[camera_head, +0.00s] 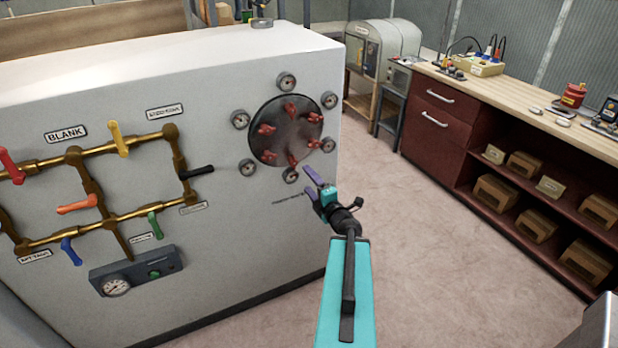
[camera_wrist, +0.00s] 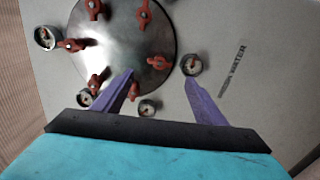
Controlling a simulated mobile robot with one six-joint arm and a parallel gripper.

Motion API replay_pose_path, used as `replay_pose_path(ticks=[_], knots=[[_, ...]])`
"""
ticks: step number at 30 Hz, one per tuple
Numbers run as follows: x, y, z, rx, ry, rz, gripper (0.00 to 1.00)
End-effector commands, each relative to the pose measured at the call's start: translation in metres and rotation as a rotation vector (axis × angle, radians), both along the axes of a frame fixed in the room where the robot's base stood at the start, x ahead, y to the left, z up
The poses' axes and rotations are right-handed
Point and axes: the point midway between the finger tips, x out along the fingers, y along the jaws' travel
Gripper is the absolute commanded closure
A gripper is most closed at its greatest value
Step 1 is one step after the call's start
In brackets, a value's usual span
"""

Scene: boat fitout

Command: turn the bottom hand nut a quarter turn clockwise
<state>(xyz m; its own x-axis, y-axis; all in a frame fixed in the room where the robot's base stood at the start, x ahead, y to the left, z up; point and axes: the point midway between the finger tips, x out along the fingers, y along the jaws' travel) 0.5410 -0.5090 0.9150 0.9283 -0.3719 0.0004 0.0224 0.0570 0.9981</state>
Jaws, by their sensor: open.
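A round dark metal cover (camera_head: 285,128) with several red hand nuts around its edge sits on the side of a large white cabinet. The bottom hand nut (camera_head: 292,160) is at the cover's lower edge. In the wrist view the bottom hand nut (camera_wrist: 159,62) appears just beyond and between my finger tips, with a gauge (camera_wrist: 192,65) close beside it. My gripper (camera_head: 304,178) is open and empty, with two purple fingers pointing at the cabinet, low and right of the nut in the head view. The fingers (camera_wrist: 160,77) appear apart from the nut; the exact gap is unclear.
Several small gauges (camera_head: 247,168) ring the cover. Brass pipes (camera_head: 90,185) with coloured valve handles and a grey gauge box (camera_head: 136,272) are on the cabinet's left. A workbench (camera_head: 520,95) with shelves stands right. The floor between is clear.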

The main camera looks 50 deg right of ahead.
Motion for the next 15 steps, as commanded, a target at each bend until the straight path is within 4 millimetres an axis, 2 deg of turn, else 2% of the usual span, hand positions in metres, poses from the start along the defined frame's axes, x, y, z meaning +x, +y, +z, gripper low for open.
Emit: replay_pose_path(ticks=[15], knots=[[-0.0074, 0.0042, 0.0015, -0.002, -0.002, -0.002, 0.34]])
